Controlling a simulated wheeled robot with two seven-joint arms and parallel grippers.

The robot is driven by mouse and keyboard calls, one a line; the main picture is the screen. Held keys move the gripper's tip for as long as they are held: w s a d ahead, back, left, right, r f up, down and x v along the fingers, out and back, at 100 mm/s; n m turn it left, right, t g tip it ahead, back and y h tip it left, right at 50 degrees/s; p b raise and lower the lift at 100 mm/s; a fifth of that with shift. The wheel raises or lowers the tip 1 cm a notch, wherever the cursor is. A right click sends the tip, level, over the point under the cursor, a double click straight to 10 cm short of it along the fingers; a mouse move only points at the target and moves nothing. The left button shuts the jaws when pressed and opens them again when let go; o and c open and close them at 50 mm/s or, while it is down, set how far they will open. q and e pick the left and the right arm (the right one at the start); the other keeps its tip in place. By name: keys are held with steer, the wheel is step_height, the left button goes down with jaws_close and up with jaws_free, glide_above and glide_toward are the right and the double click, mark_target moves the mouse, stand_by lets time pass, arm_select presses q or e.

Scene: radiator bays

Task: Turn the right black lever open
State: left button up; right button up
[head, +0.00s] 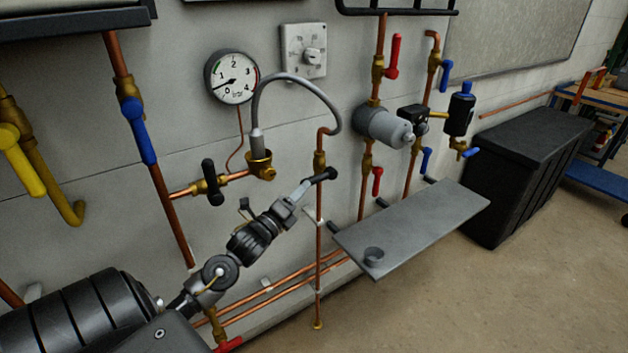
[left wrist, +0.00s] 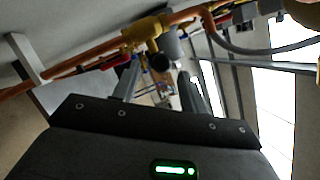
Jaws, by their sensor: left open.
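The right black lever (head: 325,175) sits on a brass valve (head: 319,160) in a vertical copper pipe. It lies crosswise to the pipe, tilted slightly up to the right. My left gripper (head: 303,187) comes up from the lower left, its fingertips beside the lever's left end. In the left wrist view, the open fingers (left wrist: 158,85) stand either side of the round dark lever end (left wrist: 160,62), with the brass valve (left wrist: 143,31) behind. I cannot tell whether the fingers touch the lever. My right gripper is not in view.
Another black lever (head: 211,182) is on the pipe to the left. A grey hose (head: 300,80) arches above my gripper. A grey shelf (head: 425,222) juts out to the right. A pressure gauge (head: 232,78) and a blue lever (head: 139,130) are farther left.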

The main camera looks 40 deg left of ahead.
mark_target(312, 181)
arm_select(q)
steer(key=x, duration=0.4)
steer(key=shift+w+d+r, duration=0.1)
steer(key=shift+w, duration=0.05)
steer(key=shift+w+p, duration=0.3)
steer(key=shift+w, duration=0.05)
steer(key=shift+w+r, duration=0.1)
steer(key=shift+w, duration=0.15)
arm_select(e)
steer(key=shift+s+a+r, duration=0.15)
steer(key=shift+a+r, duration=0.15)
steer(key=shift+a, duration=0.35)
